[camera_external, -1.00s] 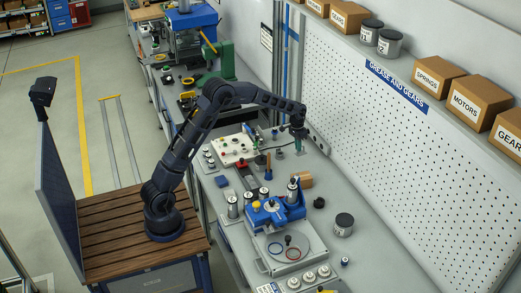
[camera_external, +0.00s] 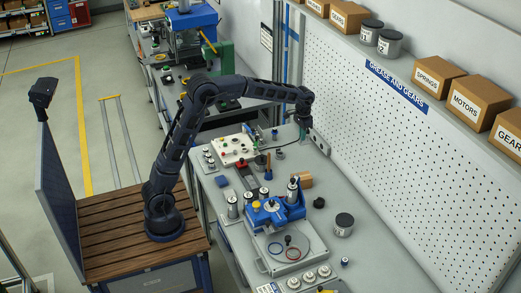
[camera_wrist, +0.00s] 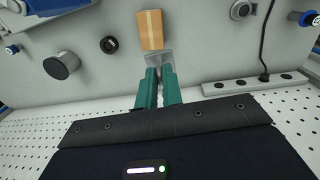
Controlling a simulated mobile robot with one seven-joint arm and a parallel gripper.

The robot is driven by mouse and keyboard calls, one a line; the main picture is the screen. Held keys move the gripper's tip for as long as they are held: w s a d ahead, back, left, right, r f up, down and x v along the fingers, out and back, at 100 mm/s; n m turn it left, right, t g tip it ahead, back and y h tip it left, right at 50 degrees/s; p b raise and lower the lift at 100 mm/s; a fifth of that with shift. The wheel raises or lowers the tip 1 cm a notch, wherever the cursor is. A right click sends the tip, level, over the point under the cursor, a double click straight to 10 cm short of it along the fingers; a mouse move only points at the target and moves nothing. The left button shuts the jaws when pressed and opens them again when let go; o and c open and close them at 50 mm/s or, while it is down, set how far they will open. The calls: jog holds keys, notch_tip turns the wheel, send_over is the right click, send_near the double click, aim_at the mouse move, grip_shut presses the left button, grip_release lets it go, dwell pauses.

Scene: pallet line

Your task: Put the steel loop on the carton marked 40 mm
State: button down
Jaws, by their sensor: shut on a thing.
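My gripper (camera_wrist: 158,88) has teal fingers and is shut on a small grey metal piece, which I take for the steel loop (camera_wrist: 160,59). The piece shows at the fingertips; its full outline is hard to make out. In the external view my gripper (camera_external: 303,135) hangs above the far part of the bench, near the perforated wall. A small brown carton (camera_wrist: 150,30) lies beyond the fingertips in the wrist view. The carton (camera_external: 305,180) also shows on the bench behind the blue fixture. I cannot read any marking on it.
A power strip (camera_wrist: 255,84) lies along the wall beside my gripper. A dark-lidded can (camera_wrist: 62,65) and a small black round part (camera_wrist: 109,44) are near the carton. A blue fixture (camera_external: 268,213) stands closer to the camera.

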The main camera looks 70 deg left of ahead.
jog(key=s+d+r, duration=0.1)
jog(key=s+d, duration=0.1)
jog(key=d, duration=0.2)
notch_tip(320, 180, down, 19)
jog(key=shift+s+r, duration=0.1)
dwell(0.5)
jog(key=shift+f, duration=0.2)
jog(key=c, duration=1.6)
grip_release()
jog(key=shift+o, duration=0.2)
